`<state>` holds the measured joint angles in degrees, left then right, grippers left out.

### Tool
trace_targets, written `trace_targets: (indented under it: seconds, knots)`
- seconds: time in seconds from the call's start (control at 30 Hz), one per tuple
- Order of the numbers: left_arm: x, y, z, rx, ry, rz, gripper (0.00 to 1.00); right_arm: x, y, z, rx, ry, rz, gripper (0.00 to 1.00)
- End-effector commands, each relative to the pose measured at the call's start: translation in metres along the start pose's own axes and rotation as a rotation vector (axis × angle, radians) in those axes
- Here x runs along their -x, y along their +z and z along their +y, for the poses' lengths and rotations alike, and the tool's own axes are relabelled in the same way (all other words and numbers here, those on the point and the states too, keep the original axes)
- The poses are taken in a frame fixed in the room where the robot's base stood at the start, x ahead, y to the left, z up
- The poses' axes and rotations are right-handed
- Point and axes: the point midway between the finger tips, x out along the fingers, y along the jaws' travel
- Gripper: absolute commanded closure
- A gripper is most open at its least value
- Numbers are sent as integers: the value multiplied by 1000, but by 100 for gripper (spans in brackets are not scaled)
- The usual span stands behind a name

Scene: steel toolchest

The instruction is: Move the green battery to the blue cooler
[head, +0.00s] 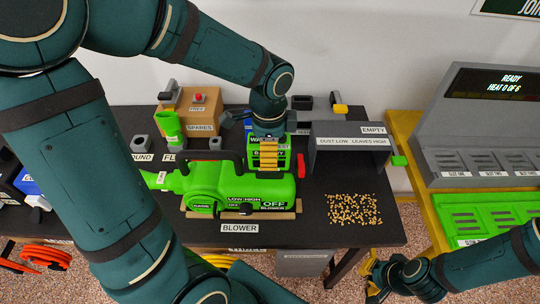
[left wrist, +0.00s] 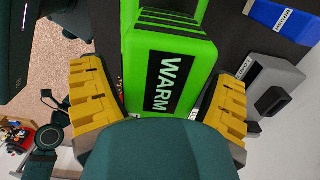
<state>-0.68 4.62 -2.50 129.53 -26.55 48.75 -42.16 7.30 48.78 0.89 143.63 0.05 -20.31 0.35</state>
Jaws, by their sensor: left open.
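The green battery (left wrist: 168,62), a block with a black WARM label and a handle, fills the middle of the left wrist view. In the head view it (head: 285,158) stands behind the green blower, partly hidden by my gripper. My left gripper (left wrist: 160,80) is open, its yellow fingers on either side of the battery; contact is unclear. My right gripper (head: 376,277) is low at the right, off the table's front edge, and its opening is unclear. A blue object (head: 27,184) shows at the far left, partly hidden; I cannot tell if it is the cooler.
The green blower (head: 245,190) lies in front of the battery on the black table (head: 320,225). A grey bin (head: 348,155) and spilled yellow grains (head: 354,209) are to the right. A cardboard spares box (head: 203,107) stands behind. A grey slotted unit (head: 470,135) is at far right.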

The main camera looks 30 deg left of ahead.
Motion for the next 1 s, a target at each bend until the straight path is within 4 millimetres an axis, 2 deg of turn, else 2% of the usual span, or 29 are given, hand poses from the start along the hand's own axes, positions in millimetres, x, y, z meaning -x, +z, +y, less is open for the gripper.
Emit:
trace_targets:
  seconds: [0.1, 0.17, 0.3, 0.33, 1.0]
  knots:
    - [0, 0, 0, 0, 0, 0, 13, 1, 0, 0, 0, 0, 0, 100]
    - [0, 0, 0, 0, 0, 0, 31, 1, 0, 0, 0, 0, 0, 100]
    - [1, 0, 0, 0, 0, 0, 80, 0, 0, 0, 0, 0, 0, 100]
    - [1, 0, 0, 0, 0, 0, 85, 0, 0, 0, 0, 0, 0, 100]
    - [7, 0, 0, 0, -2, 1, 85, 6, -1, -2, 0, 0, 0, 100]
